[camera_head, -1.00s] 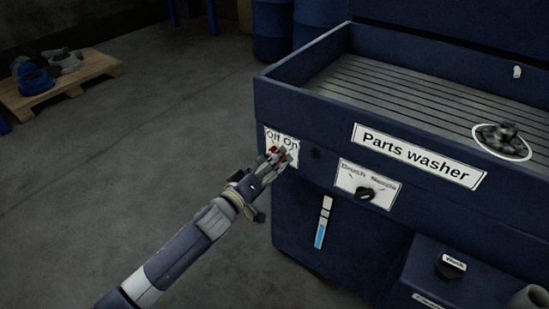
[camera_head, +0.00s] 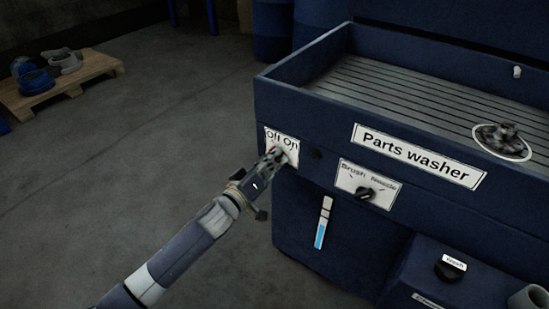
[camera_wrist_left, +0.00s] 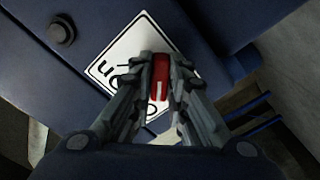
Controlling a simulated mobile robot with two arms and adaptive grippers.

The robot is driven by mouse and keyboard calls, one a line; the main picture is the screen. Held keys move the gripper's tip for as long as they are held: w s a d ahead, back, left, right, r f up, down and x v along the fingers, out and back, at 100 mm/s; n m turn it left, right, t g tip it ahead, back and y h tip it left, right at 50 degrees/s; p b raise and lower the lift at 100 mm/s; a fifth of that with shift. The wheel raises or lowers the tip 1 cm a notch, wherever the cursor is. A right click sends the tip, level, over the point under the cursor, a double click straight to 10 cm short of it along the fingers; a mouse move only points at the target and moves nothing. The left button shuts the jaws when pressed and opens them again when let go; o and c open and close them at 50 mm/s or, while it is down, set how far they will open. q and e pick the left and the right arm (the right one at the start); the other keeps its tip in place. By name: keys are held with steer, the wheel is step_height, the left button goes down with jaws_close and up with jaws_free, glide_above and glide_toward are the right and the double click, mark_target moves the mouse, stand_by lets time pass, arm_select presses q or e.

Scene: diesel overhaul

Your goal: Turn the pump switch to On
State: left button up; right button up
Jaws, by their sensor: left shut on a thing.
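The pump switch is a red knob with a pale mark, and it shows in the left wrist view (camera_wrist_left: 160,78). It sits on the white Off/On plate (camera_head: 281,138) on the front of the blue parts washer (camera_head: 300,105). My left gripper (camera_head: 277,156) is at the plate. In the left wrist view its fingers (camera_wrist_left: 160,85) are shut on the red knob, one on each side. The fingers hide part of the plate's lettering, and in the head view they mostly hide the knob. My right gripper is not in view.
A Brush/Nozzle selector (camera_head: 366,193) is right of the Off/On plate, with a small dark button (camera_head: 316,154) between. A level gauge (camera_head: 323,223) is below. A wooden pallet (camera_head: 75,84) with parts lies at the far left. The floor left of the washer is clear.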

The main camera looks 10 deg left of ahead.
arm_select(q)
steer(key=m+p, duration=0.1)
steer(key=m, duration=0.7)
steer(key=shift+d, duration=0.1)
steer(key=m, duration=0.4)
steer(key=shift+s+f+p, duration=0.1)
steer(key=shift+p, duration=0.2)
steer(key=m, duration=0.6)
steer(key=shift+d, duration=0.15)
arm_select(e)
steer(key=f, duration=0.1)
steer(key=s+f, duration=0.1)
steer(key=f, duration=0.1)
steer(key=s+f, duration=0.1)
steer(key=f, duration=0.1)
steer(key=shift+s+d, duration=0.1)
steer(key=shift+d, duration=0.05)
arm_select(q)
steer(key=o, duration=1.5)
steer(key=shift+o, duration=0.2)
